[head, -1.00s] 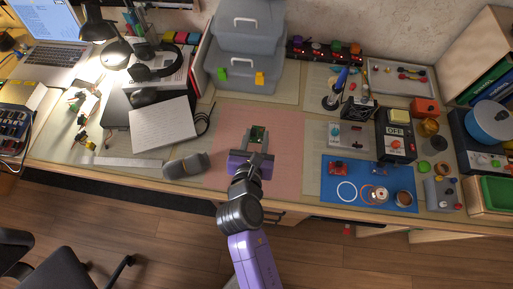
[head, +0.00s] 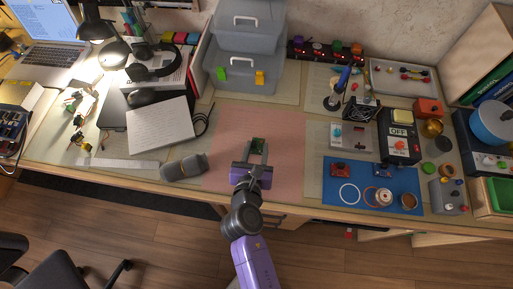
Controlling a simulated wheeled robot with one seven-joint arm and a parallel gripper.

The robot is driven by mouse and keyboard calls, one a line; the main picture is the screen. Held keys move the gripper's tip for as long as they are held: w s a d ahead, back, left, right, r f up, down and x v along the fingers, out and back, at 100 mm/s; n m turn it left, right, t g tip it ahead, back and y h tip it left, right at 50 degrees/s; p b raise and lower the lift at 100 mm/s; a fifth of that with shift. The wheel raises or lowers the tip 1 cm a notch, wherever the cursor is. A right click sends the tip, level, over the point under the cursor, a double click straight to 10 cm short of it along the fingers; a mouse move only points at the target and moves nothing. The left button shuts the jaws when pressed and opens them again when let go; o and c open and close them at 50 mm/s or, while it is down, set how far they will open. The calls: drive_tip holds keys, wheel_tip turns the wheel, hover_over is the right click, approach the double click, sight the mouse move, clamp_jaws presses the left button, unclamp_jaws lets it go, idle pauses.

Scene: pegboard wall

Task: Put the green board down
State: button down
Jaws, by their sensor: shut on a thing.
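The small green board (head: 257,144) is between the fingertips of my gripper (head: 257,149), over the pink mat (head: 225,135) at the front middle of the desk. My gripper is shut on the board, with its fingers pointing toward the back of the desk. Whether the board touches the mat or hangs just above it, I cannot tell. Part of the board is hidden by the fingers.
A grey cylindrical object (head: 184,167) lies left of the pink mat. A blue mat (head: 336,187) with small parts is at the right. Grey storage boxes (head: 243,77) stand behind. The pink mat is otherwise clear.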

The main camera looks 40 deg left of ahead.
drive_tip(key=c, duration=0.9)
unclamp_jaws()
drive_tip(key=shift+c, duration=0.2)
drive_tip(key=shift+r, duration=0.15)
drive_tip(key=p+v, duration=0.1)
drive_tip(key=v, duration=1.1)
drive_tip(key=shift+d, duration=0.1)
